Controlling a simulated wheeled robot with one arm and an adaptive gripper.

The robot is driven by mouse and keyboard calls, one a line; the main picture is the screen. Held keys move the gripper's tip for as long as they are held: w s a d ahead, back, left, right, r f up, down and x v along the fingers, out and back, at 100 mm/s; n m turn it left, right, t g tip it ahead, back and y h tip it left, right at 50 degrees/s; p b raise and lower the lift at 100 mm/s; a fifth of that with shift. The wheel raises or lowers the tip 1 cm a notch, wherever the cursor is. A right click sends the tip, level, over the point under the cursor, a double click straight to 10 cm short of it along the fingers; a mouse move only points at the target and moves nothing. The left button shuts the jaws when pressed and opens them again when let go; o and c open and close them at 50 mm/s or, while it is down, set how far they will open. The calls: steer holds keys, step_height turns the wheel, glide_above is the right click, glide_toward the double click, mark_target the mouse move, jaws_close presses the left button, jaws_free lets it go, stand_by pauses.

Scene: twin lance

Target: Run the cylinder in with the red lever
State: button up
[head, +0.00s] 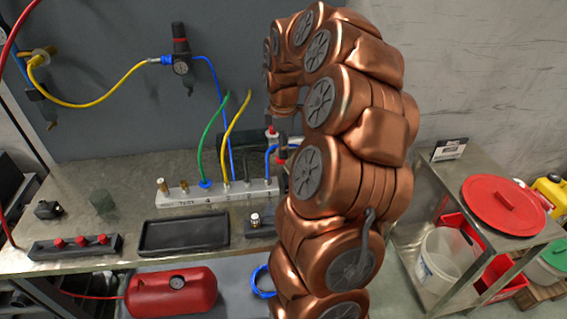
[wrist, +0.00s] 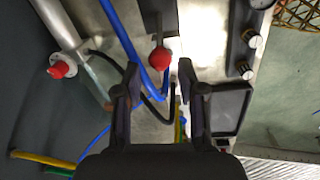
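In the wrist view a red ball knob (wrist: 160,58), which looks like the red lever's end, stands on a dark stem. My gripper (wrist: 160,74) is open, with one finger on each side just short of the knob. I see no contact, and the depth gap is hard to judge. A silver tube (wrist: 62,22), possibly the cylinder, runs in from the upper left of the wrist view. In the head view my copper arm hides the gripper and most of this area; a small red piece (head: 281,162) shows beside the arm.
Blue hoses (wrist: 122,35) pass close to the left finger and the knob. A black tray (head: 185,235) and a connector strip (head: 215,194) lie on the metal bench (head: 130,180). A red tank (head: 170,291) is below; a side table with a red lid (head: 503,204) stands right.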

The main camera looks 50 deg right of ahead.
mark_target(284, 164)
steer(key=shift+w+d+f+p, duration=0.15)
steer(key=shift+f+p, duration=0.5)
steer(key=shift+f, duration=1.3)
steer(key=shift+w+d+f+p, duration=0.15)
steer(key=shift+f+p, duration=0.5)
steer(key=shift+f, duration=1.25)
steer(key=shift+s, duration=0.1)
steer(key=shift+c, duration=0.2)
jaws_close()
